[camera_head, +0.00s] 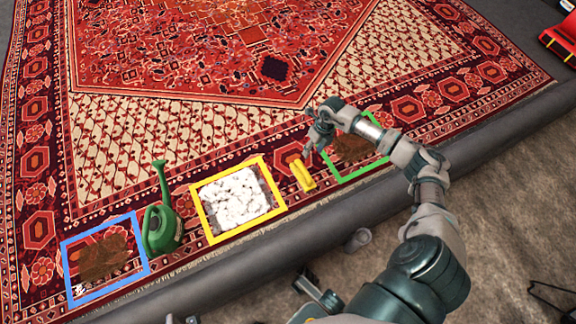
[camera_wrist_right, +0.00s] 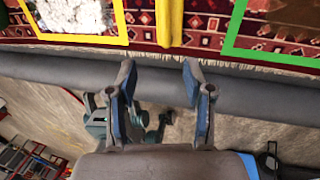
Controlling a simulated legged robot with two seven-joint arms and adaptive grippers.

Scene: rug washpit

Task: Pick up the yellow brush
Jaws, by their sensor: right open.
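The yellow brush (camera_head: 303,175) lies on the patterned rug between the yellow frame and the green frame. It also shows at the top of the right wrist view (camera_wrist_right: 169,20), beyond the fingertips and slightly right of the middle. My right gripper (camera_head: 311,148) is above the rug near the far end of the brush, apart from it. In the right wrist view its two blue-grey fingers (camera_wrist_right: 158,72) are spread with nothing between them. I cannot make out my left gripper in either view.
The yellow frame (camera_head: 205,218) surrounds white foam. The green frame (camera_head: 375,165) and blue frame (camera_head: 140,240) surround brown patches. A green watering can (camera_head: 162,230) stands left of the yellow frame. A grey roll-like edge (camera_head: 240,262) borders the rug. A red object (camera_head: 560,38) is far right.

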